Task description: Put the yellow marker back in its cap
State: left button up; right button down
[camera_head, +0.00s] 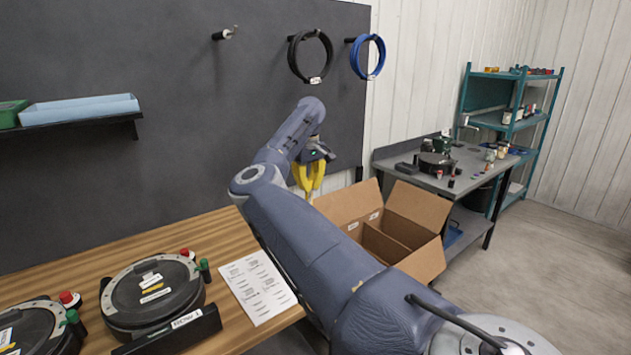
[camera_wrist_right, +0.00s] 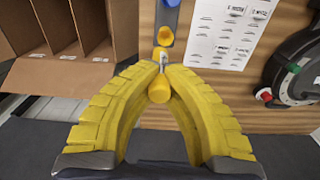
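My right gripper (camera_head: 308,190) has yellow fingers and points down past the table's right end in the head view. In the right wrist view its fingertips (camera_wrist_right: 160,72) close on both sides of the yellow marker (camera_wrist_right: 158,90). The marker's blunt end faces the camera and its pale tip points away toward the cap. The yellow cap (camera_wrist_right: 165,37) sits in a grey strip just beyond the tip; the tip appears near its edge, and I cannot tell whether they touch. In the head view the marker and cap cannot be made out. My left gripper is not in view.
A blue cap (camera_wrist_right: 173,2) sits farther along the strip. A printed sheet (camera_head: 258,287) lies on the wooden table (camera_head: 215,243), beside a round black seed meter (camera_head: 152,297). An open cardboard box (camera_head: 417,206) with dividers stands beyond the table's right end.

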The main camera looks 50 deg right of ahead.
notch_tip(320, 180, down, 8)
jog(key=w, duration=0.1)
jog(key=shift+w+a+f, duration=0.2)
jog(key=shift+a, duration=0.25)
dwell(0.5)
jog(key=shift+f, duration=2.75)
dwell(3.4)
jog(key=c, duration=1.5)
grip_release()
